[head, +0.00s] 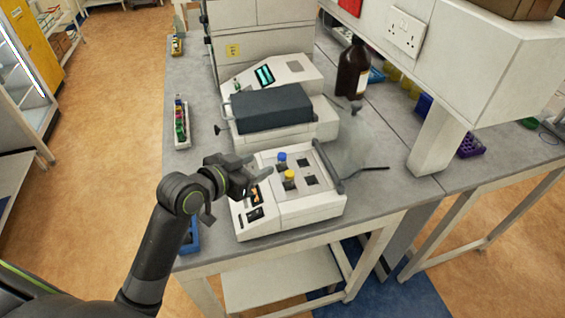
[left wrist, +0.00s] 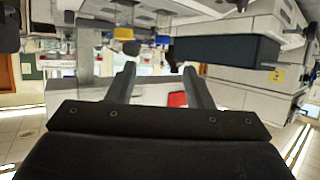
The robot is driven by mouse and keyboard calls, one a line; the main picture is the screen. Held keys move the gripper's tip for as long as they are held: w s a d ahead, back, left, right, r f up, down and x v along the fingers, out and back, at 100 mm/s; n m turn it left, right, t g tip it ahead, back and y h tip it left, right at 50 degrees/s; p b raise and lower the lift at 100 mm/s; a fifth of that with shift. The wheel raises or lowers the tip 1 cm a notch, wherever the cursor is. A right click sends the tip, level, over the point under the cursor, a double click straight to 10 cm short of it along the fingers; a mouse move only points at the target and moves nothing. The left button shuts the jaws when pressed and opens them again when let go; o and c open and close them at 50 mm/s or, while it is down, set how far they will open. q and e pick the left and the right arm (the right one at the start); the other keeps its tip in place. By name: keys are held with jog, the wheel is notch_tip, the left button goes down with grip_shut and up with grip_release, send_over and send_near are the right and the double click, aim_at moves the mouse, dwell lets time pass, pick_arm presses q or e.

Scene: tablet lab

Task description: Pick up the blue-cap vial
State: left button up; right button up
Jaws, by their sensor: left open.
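The blue-cap vial (head: 282,158) stands upright in the top of a white instrument (head: 318,204) in the head view. A yellow-cap vial (head: 290,175) stands just nearer to me in the same instrument. My left gripper (head: 258,170) is open and empty, left of both vials and apart from them. In the left wrist view, its two fingers (left wrist: 160,82) are spread with nothing between them. My right gripper is in neither view.
A machine with a dark lid (head: 270,108) stands behind the instrument. A brown bottle (head: 353,69) is at the back right. A rack of coloured tubes (head: 181,125) lies along the bench's left edge. A raised open lid (head: 345,158) borders the instrument's right side.

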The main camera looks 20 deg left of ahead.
aim_at(280, 156)
pick_arm(q)
jog(key=p+x, duration=0.1)
jog(key=x, duration=0.4)
jog(key=shift+w, duration=0.15)
jog(key=shift+w+d+f, duration=0.2)
jog(key=shift+w+f, duration=0.05)
jog(key=shift+w, duration=0.05)
jog(key=shift+w+d+f+p, duration=0.15)
jog(key=shift+w+p, duration=0.15)
jog(key=shift+w, duration=0.15)
jog(key=p+x, duration=0.1)
jog(key=x, duration=0.2)
jog(key=shift+f, duration=0.15)
jog(key=shift+w+d+f, duration=0.15)
jog(key=shift+w+f, duration=0.15)
jog(key=shift+w, duration=0.15)
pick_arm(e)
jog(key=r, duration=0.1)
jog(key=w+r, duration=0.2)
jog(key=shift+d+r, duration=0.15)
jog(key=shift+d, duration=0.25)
pick_arm(q)
grip_shut()
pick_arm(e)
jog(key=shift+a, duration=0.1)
